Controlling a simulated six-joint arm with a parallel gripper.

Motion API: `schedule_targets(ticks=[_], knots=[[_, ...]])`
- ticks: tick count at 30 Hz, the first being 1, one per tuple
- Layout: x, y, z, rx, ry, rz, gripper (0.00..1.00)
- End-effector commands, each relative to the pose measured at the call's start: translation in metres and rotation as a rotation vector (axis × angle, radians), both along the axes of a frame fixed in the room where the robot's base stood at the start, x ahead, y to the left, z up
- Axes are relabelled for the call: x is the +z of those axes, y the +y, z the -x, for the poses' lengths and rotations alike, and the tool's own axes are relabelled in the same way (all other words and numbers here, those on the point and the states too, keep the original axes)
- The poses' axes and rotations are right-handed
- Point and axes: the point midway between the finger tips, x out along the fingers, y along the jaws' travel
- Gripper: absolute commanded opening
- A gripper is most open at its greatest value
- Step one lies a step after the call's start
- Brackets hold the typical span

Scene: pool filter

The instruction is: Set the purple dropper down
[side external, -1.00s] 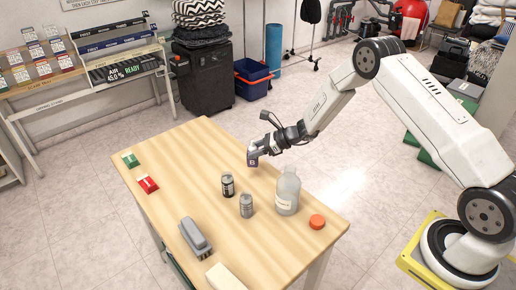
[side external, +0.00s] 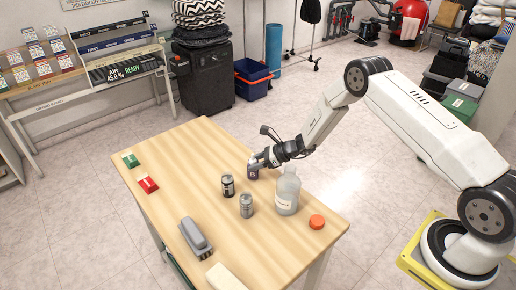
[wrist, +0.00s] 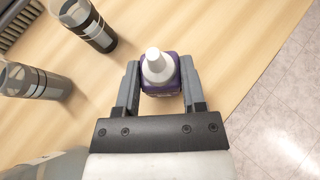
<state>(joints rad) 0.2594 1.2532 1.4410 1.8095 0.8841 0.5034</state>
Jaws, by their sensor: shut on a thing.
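The purple dropper (wrist: 160,76) is a small purple bottle with a white cone-shaped tip. In the wrist view it sits between the two fingers of my gripper (wrist: 161,88), which is shut on it. In the side view the dropper (side external: 253,173) is upright at the far right part of the wooden table (side external: 200,160), low at the table top. My gripper (side external: 257,163) reaches it from the right. Whether its base touches the wood is hard to tell.
A translucent white bottle (side external: 287,194) is close to my gripper. An orange cap (side external: 317,222), a grey brush-like object (side external: 195,236), and green (side external: 131,160) and red (side external: 148,184) blocks lie around. The table's centre left is clear.

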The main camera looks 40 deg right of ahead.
Motion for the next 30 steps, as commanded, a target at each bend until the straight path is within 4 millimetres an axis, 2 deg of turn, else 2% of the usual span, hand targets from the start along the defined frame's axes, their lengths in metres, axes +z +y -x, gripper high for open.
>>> schedule_targets(ticks=[10,11,13,14,30], knots=[[-0.0028,0.0000,-0.0002,0.000,0.000,0.000,0.00],[-0.0025,-0.0001,-0.0002,0.000,-0.001,0.001,0.62],[-0.0023,-0.0001,-0.0002,0.000,-0.001,0.001,0.84],[-0.0023,-0.0001,-0.0002,0.000,-0.001,0.001,0.87],[0.0038,-0.0037,0.0024,0.000,-0.001,0.001,0.87]])
